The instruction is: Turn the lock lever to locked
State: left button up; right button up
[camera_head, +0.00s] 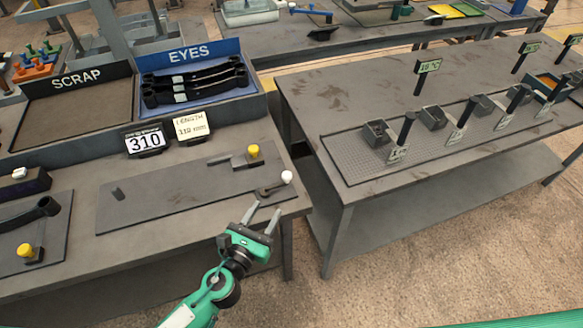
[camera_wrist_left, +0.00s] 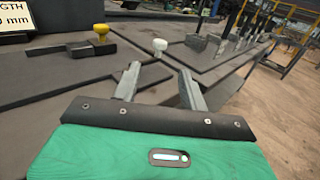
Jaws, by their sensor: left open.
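The lock lever (camera_head: 272,188) is a dark arm with a white ball knob (camera_head: 287,177), at the right end of a flat dark plate (camera_head: 150,203) near the bench's front right corner. The knob also shows in the left wrist view (camera_wrist_left: 159,45), beyond and between my fingertips. My left gripper (camera_head: 262,214) is open and empty, just in front of the lever and apart from it. Its two fingers also show in the left wrist view (camera_wrist_left: 158,85). My right gripper is not seen. I cannot read any locked or unlocked mark.
A yellow-knobbed clamp (camera_head: 252,153) stands behind the lever on the plate; another yellow knob (camera_head: 25,251) is at left. A second bench (camera_head: 375,195) stands right across a gap.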

aim_at(285, 179)
pick_arm(q)
jog(key=p+x, duration=0.1)
jog(key=x, duration=0.6)
jog(key=shift+w+d+r+p, duration=0.1)
jog(key=shift+r+p, duration=0.1)
jog(key=shift+p, duration=0.15)
jog(key=x, duration=0.5)
jog(key=shift+w+f, duration=0.1)
jog(key=shift+w+d, duration=0.15)
jog(key=shift+w, duration=0.2)
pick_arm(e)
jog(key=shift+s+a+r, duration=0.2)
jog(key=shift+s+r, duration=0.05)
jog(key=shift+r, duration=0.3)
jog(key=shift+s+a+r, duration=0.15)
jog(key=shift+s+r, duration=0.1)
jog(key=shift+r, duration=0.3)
pick_arm(q)
grip_shut()
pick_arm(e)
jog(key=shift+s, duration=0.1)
